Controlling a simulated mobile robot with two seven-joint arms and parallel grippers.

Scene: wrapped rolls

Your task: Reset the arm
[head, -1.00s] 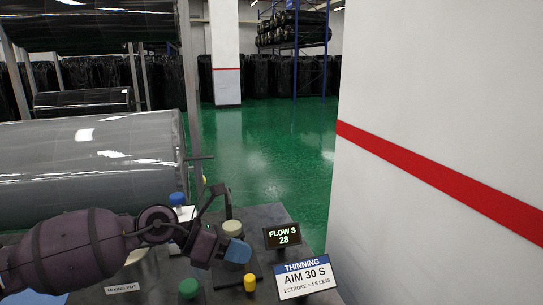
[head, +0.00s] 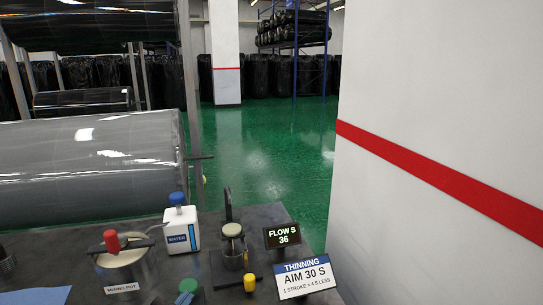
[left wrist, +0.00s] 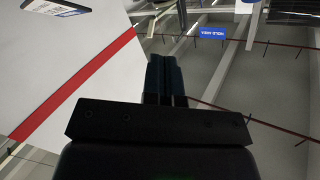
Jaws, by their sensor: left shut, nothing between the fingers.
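My left gripper (left wrist: 166,82) shows in the left wrist view with its dark fingers together and nothing between them. That view looks up past a white wall with a red stripe to the ceiling, so the gripper is clear of the bench. In the head view the left arm no longer lies over the bench (head: 205,275); only a small dark part shows at the left edge, and I cannot tell what it is. My right gripper is in neither view.
The bench holds a mixing pot (head: 125,265) with a red knob, a water bottle (head: 181,230), a cup with a black handle (head: 233,248), green and yellow-capped items, a flow display (head: 283,236) reading 36 and a thinning sign (head: 305,277). A wrapped roll (head: 90,170) lies behind; a white pillar stands right.

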